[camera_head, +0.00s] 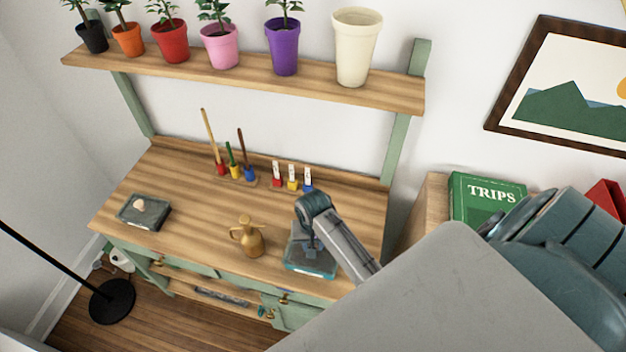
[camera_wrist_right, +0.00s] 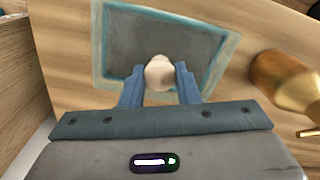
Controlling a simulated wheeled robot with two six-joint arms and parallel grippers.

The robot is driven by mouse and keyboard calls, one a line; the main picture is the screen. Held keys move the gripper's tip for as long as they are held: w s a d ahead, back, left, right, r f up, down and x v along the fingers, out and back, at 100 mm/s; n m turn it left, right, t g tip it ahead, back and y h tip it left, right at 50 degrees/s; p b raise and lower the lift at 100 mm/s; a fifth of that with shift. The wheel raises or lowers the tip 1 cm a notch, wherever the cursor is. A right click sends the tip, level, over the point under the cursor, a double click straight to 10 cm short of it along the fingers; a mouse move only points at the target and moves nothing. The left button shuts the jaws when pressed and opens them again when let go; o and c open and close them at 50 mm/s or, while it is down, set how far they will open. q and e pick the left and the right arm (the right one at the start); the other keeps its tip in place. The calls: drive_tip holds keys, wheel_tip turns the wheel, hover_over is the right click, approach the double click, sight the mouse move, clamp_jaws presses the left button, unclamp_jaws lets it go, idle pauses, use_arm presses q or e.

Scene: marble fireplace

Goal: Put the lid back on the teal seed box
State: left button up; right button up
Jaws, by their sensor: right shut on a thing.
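The teal seed box (camera_head: 308,271) is on the bench near its front right edge. The right wrist view shows its teal rim (camera_wrist_right: 98,45) around the dark grey lid (camera_wrist_right: 190,38). The lid lies over the opening, with a strip of teal showing along its sides. I cannot tell whether it is seated or slightly above the rim. My right gripper (camera_wrist_right: 160,80) is shut on the lid's pale round knob (camera_wrist_right: 159,72). In the head view the gripper (camera_head: 313,245) points down over the box and hides part of the lid. My left gripper is not in view.
A brass watering can (camera_head: 247,237) stands just left of the box. A dark box with a pale knob (camera_head: 144,212) sits at the bench's left. Tools and small labelled blocks stand at the back. A shelf of pots (camera_head: 230,72) hangs above.

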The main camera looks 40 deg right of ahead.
drive_tip(key=shift+f, duration=0.65)
idle(1.3)
drive_tip(key=o, duration=1.6)
drive_tip(key=shift+o, duration=0.2)
drive_tip(key=shift+r, duration=0.15)
drive_tip(key=shift+r, duration=3.4)
clamp_jaws()
drive_tip(key=shift+f, duration=0.2)
